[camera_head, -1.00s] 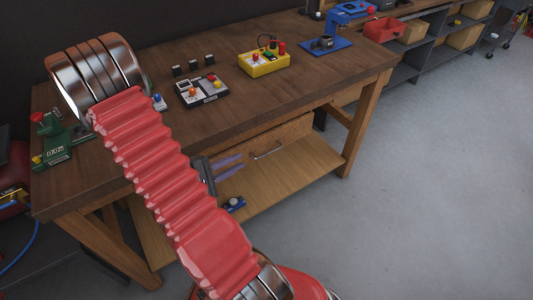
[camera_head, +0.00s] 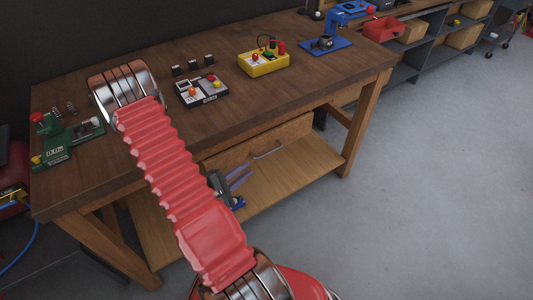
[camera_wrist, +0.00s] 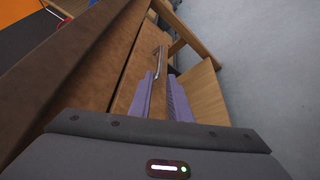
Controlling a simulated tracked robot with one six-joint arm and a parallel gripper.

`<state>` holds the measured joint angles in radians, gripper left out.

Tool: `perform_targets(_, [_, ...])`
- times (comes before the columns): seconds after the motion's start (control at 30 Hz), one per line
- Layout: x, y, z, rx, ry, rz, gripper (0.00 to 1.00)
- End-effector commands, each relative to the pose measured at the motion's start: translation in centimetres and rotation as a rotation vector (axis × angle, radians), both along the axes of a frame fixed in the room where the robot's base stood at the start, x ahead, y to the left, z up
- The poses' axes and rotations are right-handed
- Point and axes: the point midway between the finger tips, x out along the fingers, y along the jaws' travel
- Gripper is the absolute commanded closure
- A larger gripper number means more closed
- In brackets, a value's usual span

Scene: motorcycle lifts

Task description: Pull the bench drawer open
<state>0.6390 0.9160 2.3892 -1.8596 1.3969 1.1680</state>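The bench drawer (camera_head: 225,157) is a wooden front under the bench top, with a metal bar handle (camera_head: 267,151). It appears shut. In the wrist view the handle (camera_wrist: 159,62) lies beyond my fingertips, roughly in line with the gap between them. My gripper (camera_head: 243,176) has purple fingers that are apart and empty. In the head view it is left of the handle and slightly lower, in front of the drawer. In the wrist view my gripper (camera_wrist: 162,88) points toward the handle without touching it. My red arm hides the drawer's left part in the head view.
The wooden bench (camera_head: 130,150) has a lower shelf (camera_head: 290,172) below the drawer and a leg (camera_head: 360,125) at right. A yellow control box (camera_head: 263,63), a black button box (camera_head: 202,92) and a green device (camera_head: 65,140) stand on top. Open grey floor (camera_head: 430,180) lies to the right.

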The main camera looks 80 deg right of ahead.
Motion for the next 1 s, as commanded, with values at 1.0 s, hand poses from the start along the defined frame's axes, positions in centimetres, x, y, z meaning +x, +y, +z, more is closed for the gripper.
perform_targets(1.0, [-4.2, -10.2, -2.4, 0.0, -0.001, -0.002, 0.83])
